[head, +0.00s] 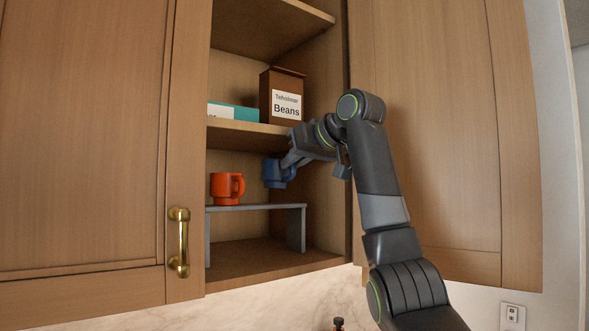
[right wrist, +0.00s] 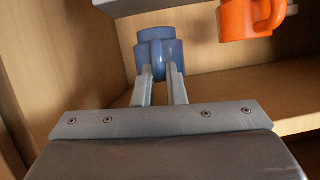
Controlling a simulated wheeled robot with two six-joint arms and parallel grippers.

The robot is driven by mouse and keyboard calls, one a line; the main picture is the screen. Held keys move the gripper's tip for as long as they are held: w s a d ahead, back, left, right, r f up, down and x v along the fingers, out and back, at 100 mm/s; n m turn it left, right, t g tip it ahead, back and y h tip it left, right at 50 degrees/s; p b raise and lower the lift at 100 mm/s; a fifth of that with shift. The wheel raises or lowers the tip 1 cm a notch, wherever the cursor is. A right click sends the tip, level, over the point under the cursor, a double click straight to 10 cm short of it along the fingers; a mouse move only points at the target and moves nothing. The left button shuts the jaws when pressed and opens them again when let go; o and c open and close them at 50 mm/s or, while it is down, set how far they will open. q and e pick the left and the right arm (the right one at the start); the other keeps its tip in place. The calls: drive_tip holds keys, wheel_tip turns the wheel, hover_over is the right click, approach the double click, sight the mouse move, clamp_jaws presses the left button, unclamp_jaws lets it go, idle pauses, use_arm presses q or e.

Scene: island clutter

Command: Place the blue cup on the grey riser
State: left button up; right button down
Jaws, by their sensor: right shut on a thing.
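The blue cup (head: 273,174) is in the open cabinet, above the right part of the grey riser (head: 258,207). My right gripper (head: 288,161) is shut on the cup from its right side. In the right wrist view, which is turned over, the fingertips (right wrist: 162,72) are at the blue cup (right wrist: 160,48). The riser's edge (right wrist: 150,4) shows at the top there. In the head view the cup's bottom looks a little above the riser top, with a gap between. My left gripper is not in view.
An orange mug (head: 227,187) stands on the left of the riser. The shelf above (head: 245,128) holds a brown Beans box (head: 281,97) and a teal box (head: 233,112). Cabinet walls close in at the right. The riser's top right of the mug is bare.

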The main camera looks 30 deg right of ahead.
sight(294, 176)
drive_tip(key=shift+w+f, duration=0.1)
drive_tip(key=shift+f, duration=1.45)
drive_tip(key=shift+f, duration=0.1)
drive_tip(key=c, duration=1.5)
unclamp_jaws()
